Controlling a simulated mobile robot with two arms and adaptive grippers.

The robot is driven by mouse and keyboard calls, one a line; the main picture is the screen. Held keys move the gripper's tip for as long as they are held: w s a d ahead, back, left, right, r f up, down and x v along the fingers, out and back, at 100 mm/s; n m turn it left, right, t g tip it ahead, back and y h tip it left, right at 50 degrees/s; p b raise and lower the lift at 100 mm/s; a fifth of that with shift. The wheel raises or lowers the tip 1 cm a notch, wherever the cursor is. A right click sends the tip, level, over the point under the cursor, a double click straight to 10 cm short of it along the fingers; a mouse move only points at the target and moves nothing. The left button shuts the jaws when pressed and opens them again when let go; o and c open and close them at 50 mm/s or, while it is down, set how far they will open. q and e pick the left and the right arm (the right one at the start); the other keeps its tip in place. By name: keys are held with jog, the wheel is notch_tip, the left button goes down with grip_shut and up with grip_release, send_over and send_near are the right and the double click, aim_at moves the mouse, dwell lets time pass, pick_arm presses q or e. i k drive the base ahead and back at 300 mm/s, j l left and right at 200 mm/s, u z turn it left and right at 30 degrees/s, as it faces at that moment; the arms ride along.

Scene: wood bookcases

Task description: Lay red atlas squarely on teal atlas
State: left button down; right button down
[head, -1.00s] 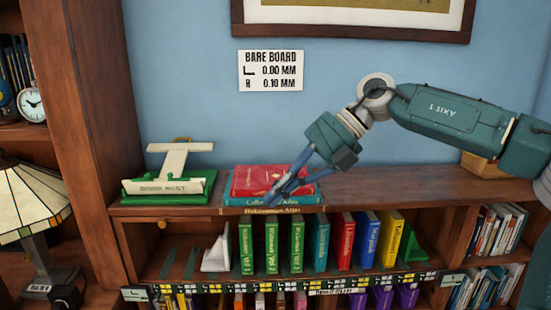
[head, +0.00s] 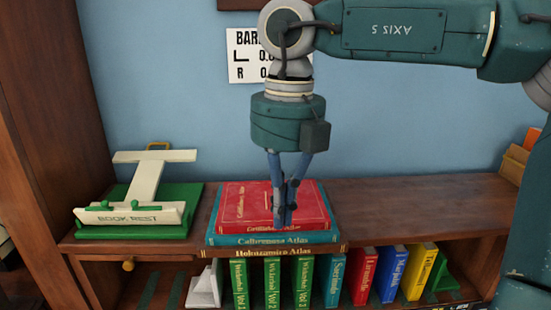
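The red atlas (head: 245,205) lies flat on top of the teal atlas (head: 225,240) in the head view. Its front edge looks about parallel to the teal one, with a narrow teal margin at the left and right. Under both is a brown atlas (head: 315,250) at the shelf's front edge. My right gripper (head: 286,222) points straight down over the red atlas, right of its middle. Its fingers look shut together, with the tips at the cover near the front edge. They hide part of the cover, and I see nothing held between them. My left gripper is not in view.
A white book rest on a green base (head: 150,233) stands left of the stack. The shelf top (head: 420,195) to the right is bare up to an orange-brown object (head: 515,163). Several upright books (head: 300,280) fill the shelf below. A wall sign (head: 240,55) hangs behind.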

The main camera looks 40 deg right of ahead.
aim_at(245, 208)
jog(key=i+l, duration=0.85)
